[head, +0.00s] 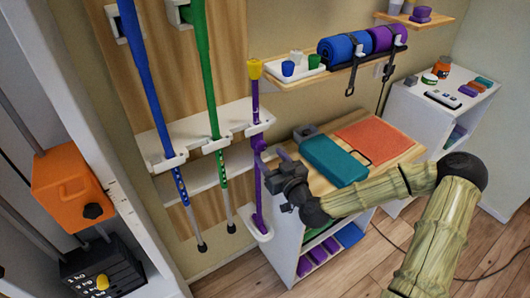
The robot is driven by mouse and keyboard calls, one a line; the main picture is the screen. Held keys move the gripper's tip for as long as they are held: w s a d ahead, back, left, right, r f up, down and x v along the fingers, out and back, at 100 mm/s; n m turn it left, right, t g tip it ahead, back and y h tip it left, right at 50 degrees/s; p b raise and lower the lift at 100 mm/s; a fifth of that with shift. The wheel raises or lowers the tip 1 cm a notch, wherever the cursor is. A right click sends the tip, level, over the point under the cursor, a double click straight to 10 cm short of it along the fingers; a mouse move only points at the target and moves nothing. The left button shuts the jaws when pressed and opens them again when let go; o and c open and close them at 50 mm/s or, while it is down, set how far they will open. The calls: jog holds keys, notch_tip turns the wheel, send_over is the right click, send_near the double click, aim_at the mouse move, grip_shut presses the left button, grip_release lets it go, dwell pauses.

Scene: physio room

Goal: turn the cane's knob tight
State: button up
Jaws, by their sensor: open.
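A purple cane (256,105) with a yellow top stands upright in a white wall rack, its foot on a small white ledge. My gripper (269,166) is dark grey and reaches in from the right at the cane's middle. It is open, with its fingers close beside the shaft. The knob is not clearly visible; the gripper covers part of the cane there, and I cannot tell whether the fingers touch it. A blue cane (147,75) and a green cane (205,75) hang in the rack to the left.
A cabinet right of the cane bears a teal box (333,158) and an orange mat (378,138), close under my arm. A wall shelf (385,57) above holds rolled mats and a cup tray (283,75). At left is an orange machine block (70,187) with a black knob.

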aim_at(263, 149)
jog(key=shift+x, duration=1.95)
jog(key=c, duration=1)
